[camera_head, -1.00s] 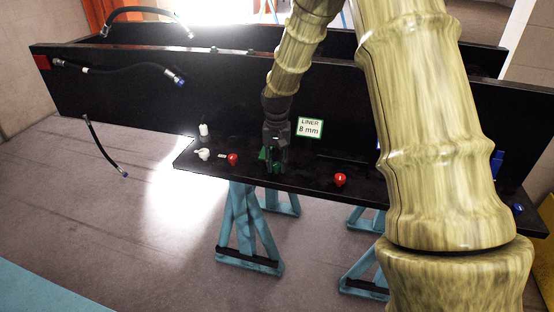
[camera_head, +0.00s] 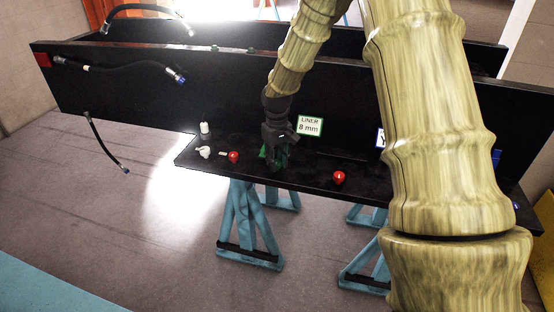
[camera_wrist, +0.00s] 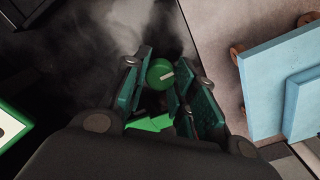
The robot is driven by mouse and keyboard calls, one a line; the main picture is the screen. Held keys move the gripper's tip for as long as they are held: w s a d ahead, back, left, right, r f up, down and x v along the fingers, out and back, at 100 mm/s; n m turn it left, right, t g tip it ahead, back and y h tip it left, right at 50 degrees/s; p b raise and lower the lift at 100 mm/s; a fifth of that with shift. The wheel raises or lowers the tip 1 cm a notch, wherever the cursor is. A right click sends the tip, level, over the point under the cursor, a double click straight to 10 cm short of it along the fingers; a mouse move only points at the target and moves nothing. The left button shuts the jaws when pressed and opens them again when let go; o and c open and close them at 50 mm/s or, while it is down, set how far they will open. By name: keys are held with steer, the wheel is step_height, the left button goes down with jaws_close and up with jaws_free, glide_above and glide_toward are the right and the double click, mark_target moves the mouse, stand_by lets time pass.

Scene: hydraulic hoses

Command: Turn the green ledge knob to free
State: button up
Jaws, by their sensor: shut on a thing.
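The green knob (camera_wrist: 160,74) is a round cap with a short white mark that lies nearly sideways in the wrist view. It sits between the two dark green finger pads of my gripper (camera_wrist: 158,88), which is shut on it. A flat, brighter green piece (camera_wrist: 150,123) shows below it, partly hidden by the fingers. In the head view my gripper (camera_head: 275,158) is down at the black ledge (camera_head: 310,178), just left of the "LINER 8 mm" sign (camera_head: 310,126). There the fingers hide most of the knob.
A red knob (camera_head: 234,157) stands to the left of my gripper and another red knob (camera_head: 339,177) to the right. White fittings (camera_head: 205,151) are at the ledge's left end. Black hoses (camera_head: 120,68) hang on the panel. Blue trestles (camera_head: 248,225) stand below the ledge.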

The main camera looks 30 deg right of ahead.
steer(key=shift+w+d+r, duration=0.1)
steer(key=shift+w+r, duration=0.1)
steer(key=shift+r, duration=0.05)
steer(key=o, duration=0.8)
steer(key=shift+c, duration=0.2)
steer(key=shift+s+f, duration=0.1)
step_height(320, 180, up, 12)
